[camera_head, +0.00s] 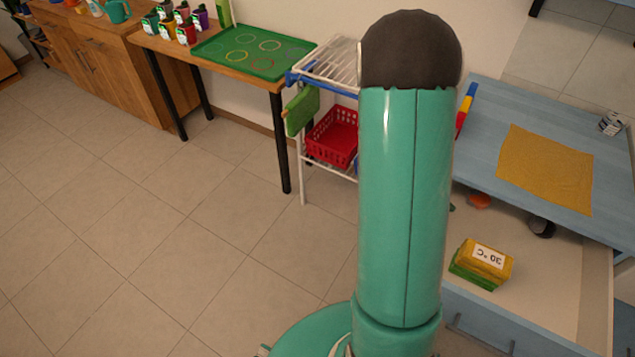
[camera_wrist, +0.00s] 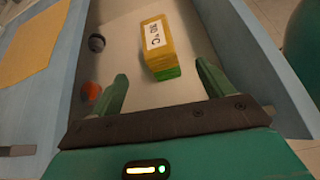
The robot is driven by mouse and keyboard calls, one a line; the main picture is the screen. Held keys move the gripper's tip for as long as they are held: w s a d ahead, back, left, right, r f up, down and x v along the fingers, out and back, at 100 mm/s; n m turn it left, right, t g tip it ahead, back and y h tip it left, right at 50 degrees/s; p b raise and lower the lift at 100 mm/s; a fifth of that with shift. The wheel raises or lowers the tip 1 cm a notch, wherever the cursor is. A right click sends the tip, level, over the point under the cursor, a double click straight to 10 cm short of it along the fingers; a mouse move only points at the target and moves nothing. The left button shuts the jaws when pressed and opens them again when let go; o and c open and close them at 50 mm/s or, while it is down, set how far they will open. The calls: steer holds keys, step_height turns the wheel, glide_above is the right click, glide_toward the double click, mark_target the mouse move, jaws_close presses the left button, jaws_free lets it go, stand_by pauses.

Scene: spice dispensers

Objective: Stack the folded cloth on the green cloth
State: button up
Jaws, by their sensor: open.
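In the open drawer lies a stack: a yellow folded cloth (camera_head: 486,258) with a "30 °C" label on top of a green cloth (camera_head: 471,280). In the wrist view the yellow folded cloth (camera_wrist: 155,40) rests squarely on the green cloth (camera_wrist: 167,73). My gripper (camera_wrist: 160,72) is open over the drawer. Its two green fingers are apart, one on each side of the stack's near end, and nothing is held between them. In the head view my arm hides the gripper.
The drawer (camera_head: 595,300) also holds an orange item (camera_head: 479,201) and a dark round item (camera_head: 541,228). A flat yellow cloth (camera_head: 545,168) lies on the blue table (camera_head: 480,140). A rack with a red basket (camera_head: 333,137) and a hanging green item (camera_head: 301,110) stands left. Left floor is clear.

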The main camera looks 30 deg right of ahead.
steer(key=w+a+r+m+t+y, duration=0.1)
steer(key=w+a+r+m+t, duration=0.1)
steer(key=w+a+r+t, duration=0.35)
steer(key=w+a+r+m+t+y, duration=0.1)
steer(key=w+a+r+t, duration=0.15)
steer(key=a+r, duration=0.55)
steer(key=a+r+m+t+y, duration=0.1)
steer(key=a+r+t, duration=0.3)
steer(key=a, duration=0.4)
steer(key=a+r+m+t+y, duration=0.1)
steer(key=a+r+t+y, duration=0.2)
steer(key=a, duration=0.6)
step_height(320, 180, up, 2)
steer(key=shift+s+a+r+t, duration=0.15)
steer(key=shift+s+a+t, duration=0.15)
steer(key=shift+t, duration=0.2)
